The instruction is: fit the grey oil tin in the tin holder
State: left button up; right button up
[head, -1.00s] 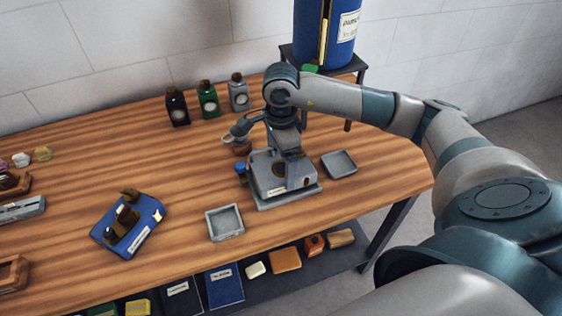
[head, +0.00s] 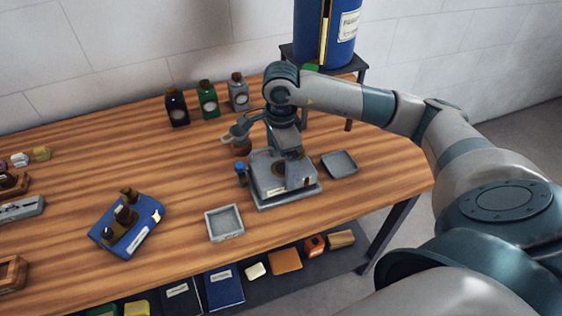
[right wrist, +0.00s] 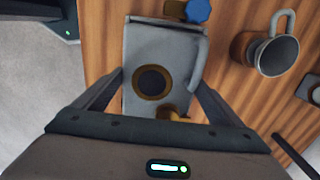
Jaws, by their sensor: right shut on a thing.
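The grey oil tin (head: 264,177) is a boxy can with a round brown-rimmed opening on top. My right gripper (head: 291,162) is above it and shut on its sides. In the right wrist view the tin (right wrist: 185,78) sits between the two fingers (right wrist: 158,97), with a grey curved handle on its right and a brass part near me. Under the tin in the head view is a flat grey base (head: 268,204), apparently the tin holder. I cannot tell whether the tin is fully down in it. A blue knob (right wrist: 198,10) stands beside the tin. My left gripper is not in view.
A grey jug (head: 236,135) stands close behind the tin. Empty grey trays lie left (head: 224,222) and right (head: 339,164) of it. A blue device (head: 142,229) is farther left. Several bottles (head: 208,101) stand at the back.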

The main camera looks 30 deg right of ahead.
jog(key=shift+b, duration=0.4)
dwell(0.3)
dwell(0.4)
jog(key=shift+f+b, duration=0.4)
jog(key=shift+b, duration=0.15)
jog(key=shift+d+f+b, duration=0.3)
jog(key=shift+f+b, duration=0.2)
dwell(0.4)
